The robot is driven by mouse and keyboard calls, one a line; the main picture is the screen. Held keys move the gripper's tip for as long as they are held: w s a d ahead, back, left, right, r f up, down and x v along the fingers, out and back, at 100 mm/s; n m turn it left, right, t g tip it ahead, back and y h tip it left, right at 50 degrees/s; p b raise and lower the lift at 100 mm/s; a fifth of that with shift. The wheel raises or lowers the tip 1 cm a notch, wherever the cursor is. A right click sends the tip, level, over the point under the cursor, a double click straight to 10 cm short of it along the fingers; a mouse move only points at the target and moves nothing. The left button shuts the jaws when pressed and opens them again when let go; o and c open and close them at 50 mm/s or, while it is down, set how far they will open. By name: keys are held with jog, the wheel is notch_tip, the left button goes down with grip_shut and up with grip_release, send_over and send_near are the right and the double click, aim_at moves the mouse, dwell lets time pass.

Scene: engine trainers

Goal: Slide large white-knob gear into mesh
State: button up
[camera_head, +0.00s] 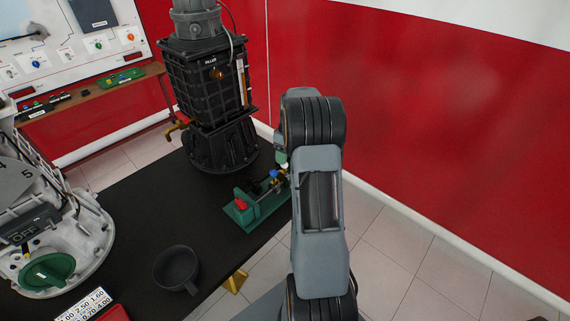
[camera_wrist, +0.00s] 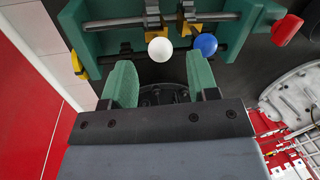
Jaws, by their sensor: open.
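A green gear trainer (camera_wrist: 115,43) with shafts sits on the black table; it also shows in the head view (camera_head: 245,212), partly hidden by my arm. In the wrist view a white knob (camera_wrist: 160,49) and a blue knob (camera_wrist: 205,45) stand side by side. Dark gears with yellow parts sit behind them on the shaft (camera_wrist: 115,23). A red knob (camera_wrist: 287,30) is at the trainer's right end. My gripper (camera_wrist: 158,85) has two green fingers, open and empty. The white knob lies just beyond the fingertips, between their lines, apart from both.
A tall black filler unit (camera_head: 208,85) stands behind the trainer. A dark cup (camera_head: 176,270) stands on the black table (camera_head: 135,235) at the front. A grey machine with a green knob (camera_head: 47,272) is at left. A red wall (camera_head: 420,110) rises at right.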

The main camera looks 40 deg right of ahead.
aim_at(284, 174)
jog(key=shift+s+a+f, duration=0.1)
jog(key=shift+a+f, duration=0.1)
jog(key=shift+f, duration=0.9)
jog(key=shift+s+a+f, duration=0.1)
jog(key=shift+a+f, duration=0.1)
jog(key=shift+f, duration=0.85)
grip_shut()
